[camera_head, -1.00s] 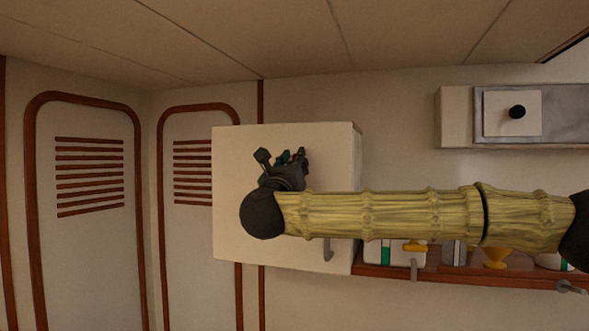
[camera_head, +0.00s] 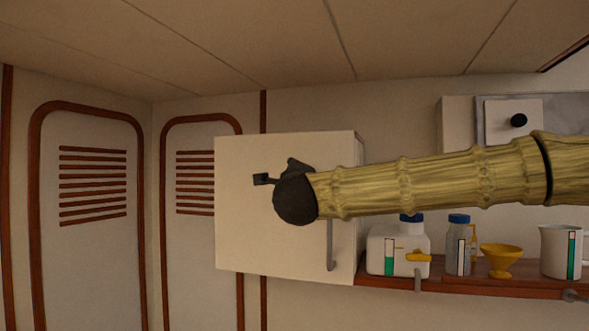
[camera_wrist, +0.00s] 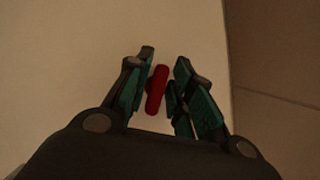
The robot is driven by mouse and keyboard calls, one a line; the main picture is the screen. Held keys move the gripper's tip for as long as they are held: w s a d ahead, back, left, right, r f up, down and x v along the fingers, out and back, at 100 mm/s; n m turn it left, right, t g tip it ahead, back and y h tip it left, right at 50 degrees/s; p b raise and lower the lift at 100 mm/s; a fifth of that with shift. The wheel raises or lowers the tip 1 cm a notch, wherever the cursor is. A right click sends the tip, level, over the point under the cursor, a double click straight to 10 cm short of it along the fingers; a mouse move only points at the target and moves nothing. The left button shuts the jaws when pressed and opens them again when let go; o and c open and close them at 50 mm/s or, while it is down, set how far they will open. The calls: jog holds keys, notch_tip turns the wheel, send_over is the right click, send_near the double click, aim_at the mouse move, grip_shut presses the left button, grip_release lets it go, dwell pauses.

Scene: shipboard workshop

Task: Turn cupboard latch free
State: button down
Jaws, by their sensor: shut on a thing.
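The white cupboard (camera_head: 240,225) hangs on the wall at the middle of the head view, with a grey bar handle (camera_head: 330,245) low on its right. In the wrist view the red latch (camera_wrist: 156,90) stands slightly tilted on the pale cupboard front (camera_wrist: 70,60). My gripper (camera_wrist: 164,70) has its dark and teal fingers on either side of the latch, closed on it. In the head view the dark end of my arm hides the fingers and the latch.
A wooden shelf (camera_head: 460,285) at lower right holds a white jug (camera_head: 387,255), a blue-capped bottle (camera_head: 459,250), a yellow funnel (camera_head: 501,262) and a white beaker (camera_head: 560,250). A wall unit with a black knob (camera_head: 518,121) is at upper right. Louvred doors (camera_head: 90,240) stand left.

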jog(key=shift+f+n+g+y+p, duration=0.1)
jog(key=shift+n+g+y+p, duration=0.25)
jog(key=shift+n+p, duration=0.8)
jog(key=shift+n+g+y+p, duration=0.15)
jog(key=shift+n+g+p, duration=0.4)
jog(key=shift+n+p, duration=0.6)
jog(key=shift+f, duration=0.1)
jog(key=c, duration=1.5)
grip_release()
jog(key=shift+o, duration=0.2)
jog(key=s, duration=1.2)
jog(key=shift+d, duration=0.45)
